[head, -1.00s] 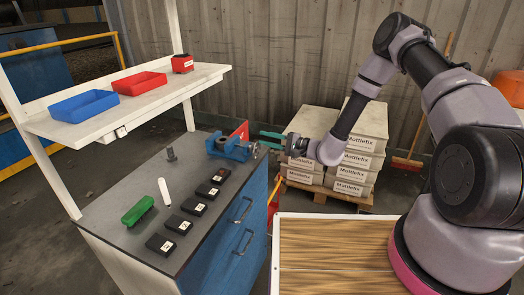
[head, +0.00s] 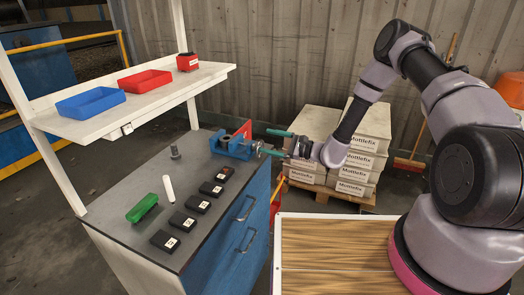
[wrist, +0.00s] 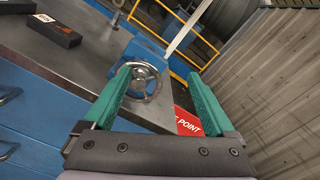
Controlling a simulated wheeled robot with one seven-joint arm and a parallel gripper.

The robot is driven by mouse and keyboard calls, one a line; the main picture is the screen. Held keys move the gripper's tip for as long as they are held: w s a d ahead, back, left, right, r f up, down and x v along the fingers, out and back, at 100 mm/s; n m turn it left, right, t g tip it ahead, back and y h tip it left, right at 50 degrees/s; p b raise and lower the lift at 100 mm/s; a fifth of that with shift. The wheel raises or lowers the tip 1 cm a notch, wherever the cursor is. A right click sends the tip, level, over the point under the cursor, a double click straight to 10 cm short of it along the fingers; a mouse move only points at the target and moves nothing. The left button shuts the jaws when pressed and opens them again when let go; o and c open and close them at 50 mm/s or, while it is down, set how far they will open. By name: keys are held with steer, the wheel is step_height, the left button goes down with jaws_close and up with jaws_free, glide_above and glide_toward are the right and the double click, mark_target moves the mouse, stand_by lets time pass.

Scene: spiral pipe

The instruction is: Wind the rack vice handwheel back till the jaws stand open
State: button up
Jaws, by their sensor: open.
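The blue rack vice (head: 232,147) is mounted at the far right corner of the grey workbench. Its jaws are too small in the head view to judge their gap. Its silver handwheel (wrist: 158,76) faces my wrist camera; the blue vice body (wrist: 143,50) shows behind it. My gripper (head: 266,142) is open, with its teal fingers pointing at the vice from the right. In the wrist view, the wheel appears between the fingers, nearer the left one, which overlaps its edge. Nothing is held. I cannot tell whether a finger touches the wheel.
Several black labelled blocks (head: 198,204), a green object (head: 142,208) and a white cylinder (head: 168,189) lie on the bench. Bins stand on the shelf (head: 140,100) above. A red sign (wrist: 187,123) is near the vice. Stacked Mottlefix boxes (head: 360,158) stand behind my arm.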

steer(key=w+m, duration=0.1)
steer(key=m, duration=0.2)
steer(key=w+f+m, duration=0.1)
steer(key=m, duration=0.3)
steer(key=w+d+f+m, duration=0.1)
steer(key=m, duration=0.3)
steer(key=shift+w+f, duration=0.25)
steer(key=shift+w, duration=0.05)
steer(key=shift+a, duration=0.1)
